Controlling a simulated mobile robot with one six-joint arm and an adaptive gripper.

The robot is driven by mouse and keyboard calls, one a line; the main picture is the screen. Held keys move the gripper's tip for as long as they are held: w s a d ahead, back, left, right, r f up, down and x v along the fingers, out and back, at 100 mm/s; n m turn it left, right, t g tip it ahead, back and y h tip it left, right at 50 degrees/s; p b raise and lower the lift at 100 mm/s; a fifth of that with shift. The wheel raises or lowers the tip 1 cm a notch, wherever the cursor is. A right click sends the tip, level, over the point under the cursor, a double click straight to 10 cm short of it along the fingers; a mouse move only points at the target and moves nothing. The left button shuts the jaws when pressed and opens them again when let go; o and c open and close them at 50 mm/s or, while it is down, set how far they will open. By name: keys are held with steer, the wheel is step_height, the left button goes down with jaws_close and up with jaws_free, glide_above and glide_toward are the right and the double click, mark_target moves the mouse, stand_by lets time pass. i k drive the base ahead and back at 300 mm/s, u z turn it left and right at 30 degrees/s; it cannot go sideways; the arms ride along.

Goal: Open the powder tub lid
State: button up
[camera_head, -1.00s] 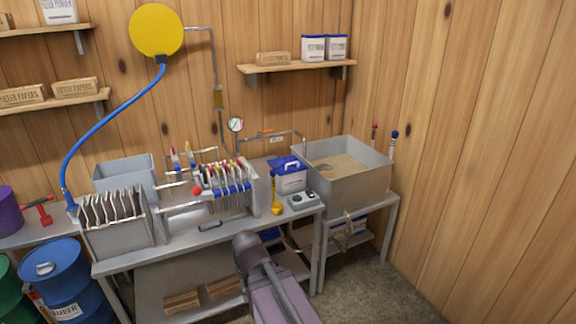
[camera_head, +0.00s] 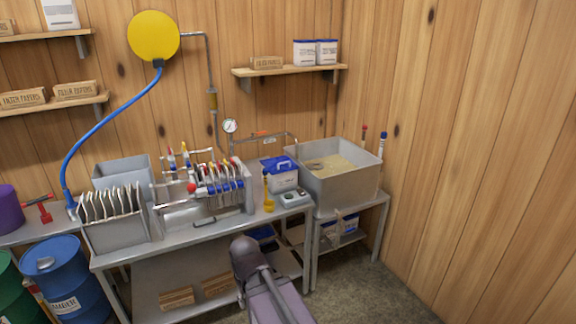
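The powder tub appears to be the white tub (camera_head: 284,181) with a label on its front, standing on the metal bench just left of the large grey basin. Its blue lid (camera_head: 277,162) sits on top and looks closed, with a raised blue handle. Part of my arm (camera_head: 258,275) rises from the bottom middle, in front of the bench. I do not see my gripper's fingers in this view.
A yellow ladle-like tool (camera_head: 268,192) and a small grey device (camera_head: 295,199) are close in front of the tub. The filter press (camera_head: 216,185) stands to its left, the grey basin (camera_head: 338,178) to its right. A thin pipe (camera_head: 262,137) passes behind.

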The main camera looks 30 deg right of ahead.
mark_target(279, 161)
steer(key=k, duration=1.1)
steer(key=z, duration=0.45)
steer(key=i, duration=2.2)
steer(key=u, duration=0.35)
